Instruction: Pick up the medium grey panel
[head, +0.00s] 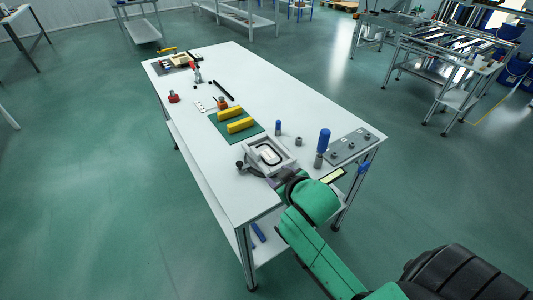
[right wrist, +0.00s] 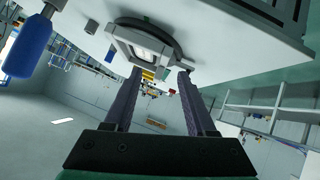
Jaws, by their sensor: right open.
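A grey square frame with a pale rounded centre (head: 268,155) sits in a fixture on the near part of the white table. A flat grey plate with several round knobs (head: 351,147) lies at the table's right edge. I cannot tell which of these is the medium grey panel. My right gripper (head: 276,181) is at the near side of the square frame, partly hidden by my green wrist. In the right wrist view its two dark fingers (right wrist: 158,75) are apart with nothing between them, and the square frame (right wrist: 138,48) shows just beyond their tips. My left gripper is not in view.
A blue-handled tool (head: 323,141) stands upright between frame and plate; a smaller blue-topped piece (head: 278,127) stands behind.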

